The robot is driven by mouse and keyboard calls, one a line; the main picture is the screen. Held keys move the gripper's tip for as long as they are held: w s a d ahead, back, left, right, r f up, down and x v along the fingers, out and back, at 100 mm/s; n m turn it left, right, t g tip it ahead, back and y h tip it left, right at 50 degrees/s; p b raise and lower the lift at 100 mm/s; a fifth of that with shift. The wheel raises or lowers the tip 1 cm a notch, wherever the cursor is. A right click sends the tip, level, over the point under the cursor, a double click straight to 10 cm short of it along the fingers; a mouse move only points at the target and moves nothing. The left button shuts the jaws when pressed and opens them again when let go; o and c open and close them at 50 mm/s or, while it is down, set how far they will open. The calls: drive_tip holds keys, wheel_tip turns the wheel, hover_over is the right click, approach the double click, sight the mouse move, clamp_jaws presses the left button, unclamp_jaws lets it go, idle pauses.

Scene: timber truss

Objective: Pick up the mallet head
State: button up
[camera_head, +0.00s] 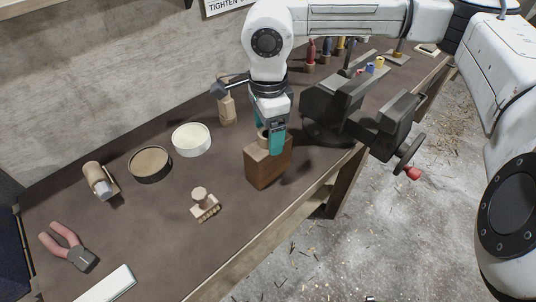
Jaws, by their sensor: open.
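A reddish-brown wooden block (266,170), which I take to be the mallet head, stands on the dark workbench near its front edge. A short pale wooden piece rises from its top. My gripper (269,142) points down over the block, with its teal fingers at the pale piece. The fingers are open, and the near one hides part of the block's top. I cannot tell whether the fingers touch the wood.
A dark vise (358,113) stands close to the right of the block. Two round tins, a white one (191,139) and a brown one (149,164), sit to the left. A small pale wooden tool (204,205) and pliers (70,247) lie nearer.

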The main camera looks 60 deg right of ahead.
clamp_jaws()
idle(0.8)
